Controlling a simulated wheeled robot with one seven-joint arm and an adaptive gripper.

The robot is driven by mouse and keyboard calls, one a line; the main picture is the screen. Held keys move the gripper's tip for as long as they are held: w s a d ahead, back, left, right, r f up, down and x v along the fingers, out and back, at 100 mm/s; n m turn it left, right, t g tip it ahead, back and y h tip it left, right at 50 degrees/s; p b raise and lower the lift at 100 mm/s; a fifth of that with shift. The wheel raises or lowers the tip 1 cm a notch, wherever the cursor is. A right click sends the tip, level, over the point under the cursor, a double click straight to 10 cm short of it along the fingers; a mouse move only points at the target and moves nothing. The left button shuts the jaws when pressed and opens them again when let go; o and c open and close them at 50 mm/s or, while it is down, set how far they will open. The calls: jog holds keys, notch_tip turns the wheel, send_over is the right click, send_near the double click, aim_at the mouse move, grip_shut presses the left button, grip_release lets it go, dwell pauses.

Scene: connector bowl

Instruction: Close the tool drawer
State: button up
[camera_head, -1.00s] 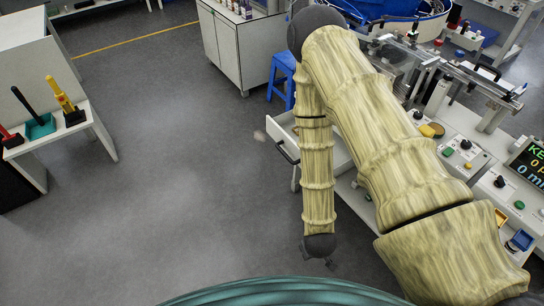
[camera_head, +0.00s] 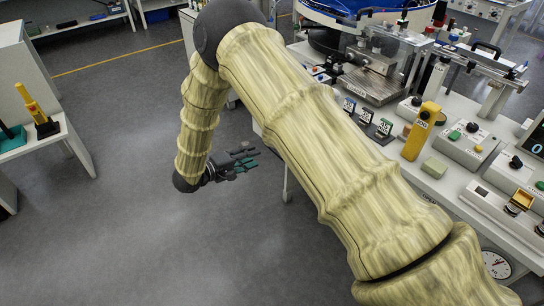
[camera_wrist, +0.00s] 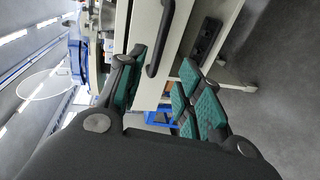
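The tool drawer shows in the wrist view as a cream front panel (camera_wrist: 180,28) with a dark bar handle (camera_wrist: 160,42). It appears pulled out, with dark contents visible beside the panel. In the head view my arm hides almost all of the drawer. My gripper (camera_head: 248,157) is at the lower left of the arm, beside the workbench, pointing right. Its teal-padded fingers (camera_wrist: 163,72) are spread apart in the wrist view with nothing held between them. The handle lies ahead of the fingers; I see no clear contact.
The white workbench (camera_head: 462,195) carries a yellow block (camera_head: 421,131), control boxes and a metal fixture. A side table (camera_head: 62,150) with tools stands at the left. The grey floor between them is clear.

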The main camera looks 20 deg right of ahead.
jog(key=x, duration=1)
jog(key=shift+r, duration=0.15)
grip_shut()
